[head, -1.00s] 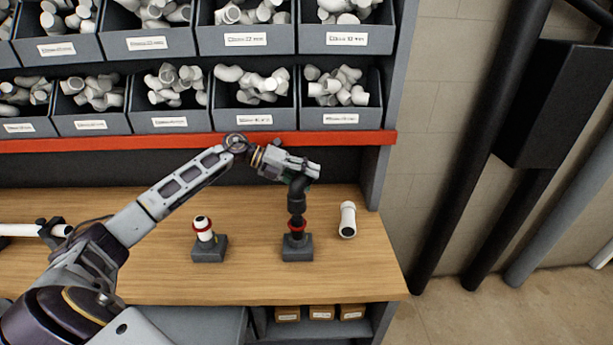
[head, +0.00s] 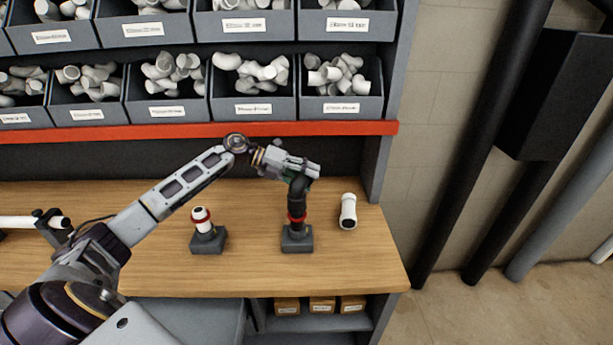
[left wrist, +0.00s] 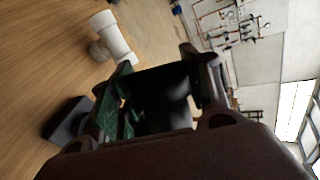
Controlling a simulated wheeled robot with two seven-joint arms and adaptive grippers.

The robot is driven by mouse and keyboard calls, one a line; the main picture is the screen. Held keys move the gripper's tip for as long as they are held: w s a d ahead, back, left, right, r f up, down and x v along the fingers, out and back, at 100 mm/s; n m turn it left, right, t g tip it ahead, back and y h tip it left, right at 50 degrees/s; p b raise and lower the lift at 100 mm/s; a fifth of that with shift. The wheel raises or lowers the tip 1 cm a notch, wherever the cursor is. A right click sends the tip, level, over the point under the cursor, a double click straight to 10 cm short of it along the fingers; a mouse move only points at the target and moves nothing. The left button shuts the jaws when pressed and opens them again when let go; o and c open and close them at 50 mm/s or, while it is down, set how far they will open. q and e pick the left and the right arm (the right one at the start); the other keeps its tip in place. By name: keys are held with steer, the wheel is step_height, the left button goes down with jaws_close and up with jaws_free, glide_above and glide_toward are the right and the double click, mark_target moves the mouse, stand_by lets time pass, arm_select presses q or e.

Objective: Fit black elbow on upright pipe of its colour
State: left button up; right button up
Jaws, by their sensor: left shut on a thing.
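My left gripper (head: 303,172) is shut on the black elbow (head: 298,190), whose lower end points down. The elbow stands over the black upright pipe (head: 297,226) on its grey base (head: 297,240). Its lower end reaches down to about the red ring (head: 297,217), with little or no bare pipe between; the exact contact is too small to tell. In the left wrist view the elbow (left wrist: 165,95) is dark between the jaws. My right gripper is not in view.
A red shelf edge (head: 200,132) and bins of fittings are behind. A white tube (head: 18,222) lies at far left.

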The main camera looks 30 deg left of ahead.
arm_select(q)
steer(key=shift+f+b, duration=0.45)
steer(key=shift+f, duration=0.4)
steer(key=o, duration=1.1)
steer(key=shift+v, duration=5.95)
steer(key=shift+a+f, duration=0.1)
steer(key=shift+s+f, duration=0.1)
